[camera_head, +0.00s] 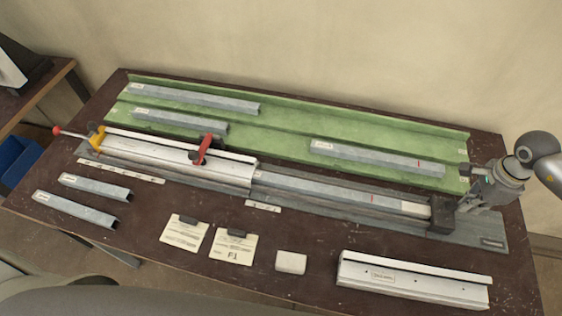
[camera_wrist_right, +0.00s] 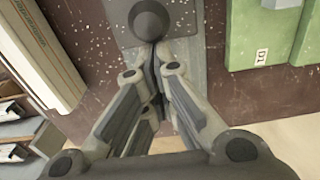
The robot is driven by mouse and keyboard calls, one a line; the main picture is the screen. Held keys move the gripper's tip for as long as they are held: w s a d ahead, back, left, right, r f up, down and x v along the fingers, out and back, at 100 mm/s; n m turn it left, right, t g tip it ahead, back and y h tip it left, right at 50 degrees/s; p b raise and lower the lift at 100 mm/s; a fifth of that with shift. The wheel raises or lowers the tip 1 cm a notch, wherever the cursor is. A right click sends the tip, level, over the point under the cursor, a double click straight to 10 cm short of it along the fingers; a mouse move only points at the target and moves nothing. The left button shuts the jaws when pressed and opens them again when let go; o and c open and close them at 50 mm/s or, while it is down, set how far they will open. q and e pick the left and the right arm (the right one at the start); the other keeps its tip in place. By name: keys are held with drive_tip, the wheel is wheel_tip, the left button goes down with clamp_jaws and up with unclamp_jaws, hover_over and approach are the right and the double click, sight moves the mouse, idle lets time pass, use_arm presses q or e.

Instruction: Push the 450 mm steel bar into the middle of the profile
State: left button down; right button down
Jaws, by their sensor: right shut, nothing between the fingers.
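A long grey steel bar (camera_head: 335,194) with a red mark lies on the grey base plate, in line with the pale profile (camera_head: 180,163). Its left end meets the profile's right end; I cannot tell whether any of it is inside. Its right end is at a dark block (camera_head: 442,214). My right gripper (camera_head: 463,204) is shut and empty, just right of this block. In the right wrist view, my shut fingertips (camera_wrist_right: 151,70) point at a dark round knob (camera_wrist_right: 150,19) above the grey plate; contact is unclear. My left gripper is not in view.
A red clamp (camera_head: 203,149) sits over the profile, and a yellow clamp (camera_head: 97,138) with a red-tipped handle stands at its left end. Behind, a green tray (camera_head: 285,122) holds several bars. In front lie short bars (camera_head: 75,209), cards (camera_head: 185,233) and a white profile (camera_head: 415,281).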

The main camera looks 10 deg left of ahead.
drive_tip(key=p, duration=0.3)
hover_over(422, 209)
drive_tip(key=shift+w+a+p, duration=0.15)
drive_tip(key=shift+a+p, duration=0.5)
drive_tip(key=shift+a, duration=2.8)
drive_tip(key=shift+w+a+b, duration=0.15)
drive_tip(key=shift+a+b, duration=0.45)
drive_tip(key=shift+a, duration=1.45)
drive_tip(key=shift+w+a+b, duration=0.1)
drive_tip(key=shift+a+b, duration=0.5)
drive_tip(key=shift+a, duration=1.45)
drive_tip(key=shift+w+a+b, duration=0.15)
drive_tip(key=shift+a+b, duration=0.85)
drive_tip(key=shift+a, duration=1.8)
drive_tip(key=shift+w+a+b, duration=0.2)
drive_tip(key=shift+a+b, duration=1.15)
drive_tip(key=shift+a, duration=1.75)
drive_tip(key=shift+w+a+b, duration=0.2)
drive_tip(key=shift+a+b, duration=1.15)
drive_tip(key=shift+a, duration=1.5)
drive_tip(key=shift+a+b, duration=0.4)
drive_tip(key=shift+a, duration=0.1)
drive_tip(key=shift+d, duration=0.1)
